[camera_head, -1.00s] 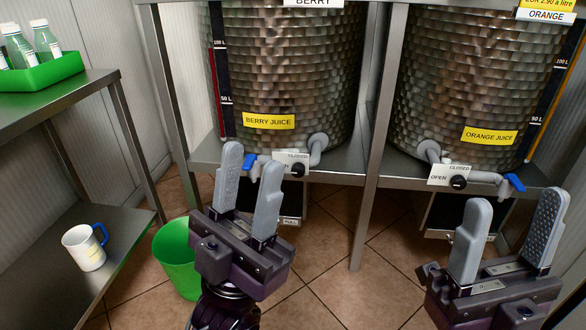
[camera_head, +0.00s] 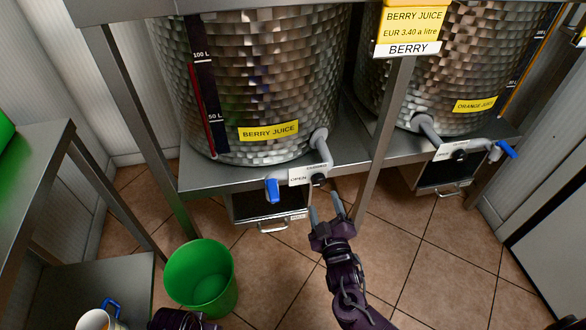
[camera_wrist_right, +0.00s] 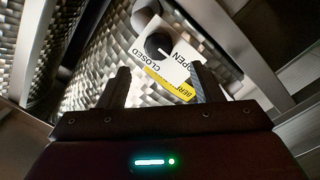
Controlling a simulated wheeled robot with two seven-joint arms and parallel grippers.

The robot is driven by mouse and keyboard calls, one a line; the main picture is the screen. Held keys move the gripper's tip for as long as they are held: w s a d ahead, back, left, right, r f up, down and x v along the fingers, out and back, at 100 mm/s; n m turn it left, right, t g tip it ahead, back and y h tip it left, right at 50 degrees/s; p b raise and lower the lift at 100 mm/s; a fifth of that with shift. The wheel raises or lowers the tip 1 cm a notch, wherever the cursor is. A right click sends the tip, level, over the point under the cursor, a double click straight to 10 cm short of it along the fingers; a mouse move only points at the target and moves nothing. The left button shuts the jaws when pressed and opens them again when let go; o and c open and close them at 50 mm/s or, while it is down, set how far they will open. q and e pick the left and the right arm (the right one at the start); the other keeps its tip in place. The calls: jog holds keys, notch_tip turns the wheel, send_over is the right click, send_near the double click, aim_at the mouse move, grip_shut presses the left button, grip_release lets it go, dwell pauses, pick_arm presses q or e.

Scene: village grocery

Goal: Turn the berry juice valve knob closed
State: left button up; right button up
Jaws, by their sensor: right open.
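The berry juice tank (camera_head: 250,85) has an outlet pipe with a white OPEN/CLOSED plate (camera_head: 299,177) and a black round knob (camera_head: 318,179). A blue spout piece (camera_head: 272,190) hangs left of the plate. My right gripper (camera_head: 325,208) is open and empty, just below and in front of the knob, apart from it. In the right wrist view the knob (camera_wrist_right: 158,45) and plate (camera_wrist_right: 185,60) show beyond and between the two spread fingers (camera_wrist_right: 161,72). Where the knob's mark points is too small to tell for sure. My left gripper's fingers are out of view.
The steel shelf edge (camera_head: 235,182) runs under the tank, with a shelf post (camera_head: 388,130) to the right. The orange juice valve plate (camera_head: 452,151) is further right. A green bucket (camera_head: 203,270) stands on the floor; a white mug (camera_head: 95,320) is lower left.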

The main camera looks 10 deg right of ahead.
aim_at(319, 184)
jog(key=w, duration=0.2)
jog(key=w+b, duration=0.1)
jog(key=w, duration=0.3)
jog(key=shift+w+d+f, duration=0.15)
jog(key=shift+w+d, duration=0.1)
jog(key=shift+w, duration=0.6)
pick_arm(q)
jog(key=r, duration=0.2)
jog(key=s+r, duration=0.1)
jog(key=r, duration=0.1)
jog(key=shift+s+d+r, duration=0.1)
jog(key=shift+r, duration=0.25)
pick_arm(e)
jog(key=c, duration=1)
